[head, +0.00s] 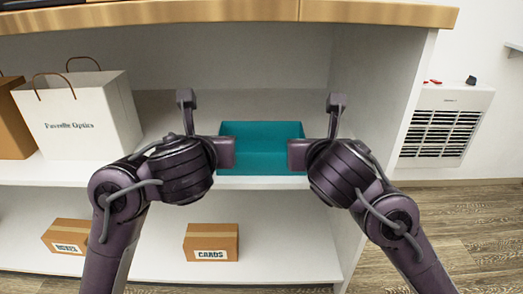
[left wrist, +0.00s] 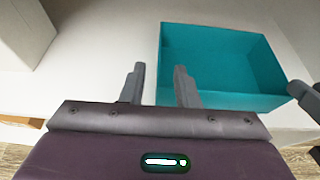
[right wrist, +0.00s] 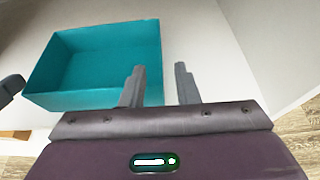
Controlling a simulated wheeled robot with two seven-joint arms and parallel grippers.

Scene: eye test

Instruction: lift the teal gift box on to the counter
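The teal gift box (head: 262,160) stands open-topped and upright on the white middle shelf, under the wooden counter (head: 200,13). It looks empty. My left gripper (head: 226,152) is at the box's left side and my right gripper (head: 298,154) at its right side; their fingers are hidden in the head view. In the left wrist view, the fingers (left wrist: 160,75) are apart, with the left edge of the box (left wrist: 225,60) showing between them. In the right wrist view, the fingers (right wrist: 160,72) are apart, with the right edge of the box (right wrist: 100,55) between them. I see no finger pressed on a wall.
A white paper bag (head: 85,115) and a brown bag (head: 14,130) stand left on the same shelf. Two cartons, one (head: 66,234) and another marked CARDS (head: 211,240), sit on the lower shelf. The unit's side panel (head: 385,90) closes the right. The counter's front edge overhangs above.

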